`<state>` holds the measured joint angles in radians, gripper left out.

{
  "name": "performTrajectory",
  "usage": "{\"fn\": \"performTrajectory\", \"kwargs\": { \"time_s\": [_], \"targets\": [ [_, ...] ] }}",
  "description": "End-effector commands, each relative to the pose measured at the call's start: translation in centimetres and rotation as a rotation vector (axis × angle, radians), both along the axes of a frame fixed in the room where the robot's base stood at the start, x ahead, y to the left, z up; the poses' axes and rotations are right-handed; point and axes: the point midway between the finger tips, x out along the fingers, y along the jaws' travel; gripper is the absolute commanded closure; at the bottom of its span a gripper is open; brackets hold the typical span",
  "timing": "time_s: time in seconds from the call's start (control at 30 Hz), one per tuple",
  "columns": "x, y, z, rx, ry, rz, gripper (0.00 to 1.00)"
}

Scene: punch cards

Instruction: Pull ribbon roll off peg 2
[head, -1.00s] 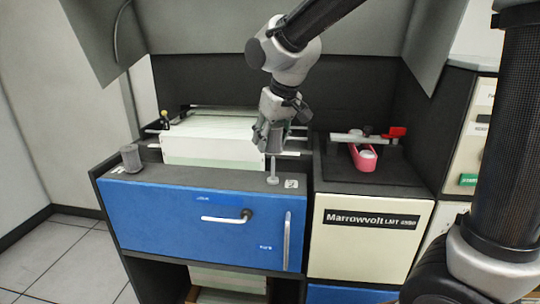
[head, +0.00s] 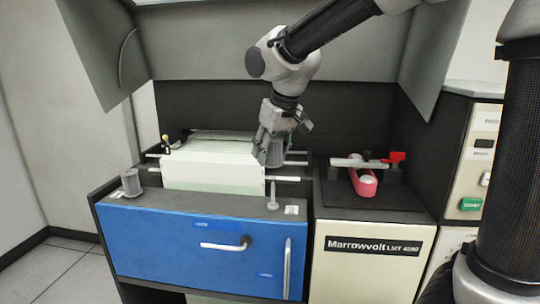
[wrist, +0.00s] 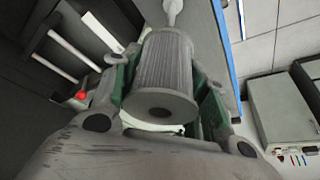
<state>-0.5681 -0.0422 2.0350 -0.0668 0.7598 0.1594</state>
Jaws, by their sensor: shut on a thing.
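My gripper (head: 272,155) is shut on a grey ribbed ribbon roll (wrist: 165,72), with a green-lined finger on each side of it in the wrist view. In the head view the held roll (head: 275,153) is partly covered by the fingers. The peg (wrist: 173,10) shows past the roll's far end in the wrist view.
Another grey roll (head: 131,183) stands at the left end of the ledge. A white paper stack (head: 215,165) with thin rods is close behind and left of my gripper. A pink tray (head: 364,184) with a red-ended bar (head: 396,157) is on the right. A grey hood overhangs the back.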

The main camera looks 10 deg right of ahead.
Motion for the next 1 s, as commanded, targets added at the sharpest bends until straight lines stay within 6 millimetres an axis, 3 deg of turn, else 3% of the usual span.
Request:
{"fn": "performTrajectory", "kwargs": {
  "time_s": [1.0],
  "targets": [
    [0.0, 0.0, 3.9, 0.000, -0.001, 0.000, 0.83]
  ]
}}
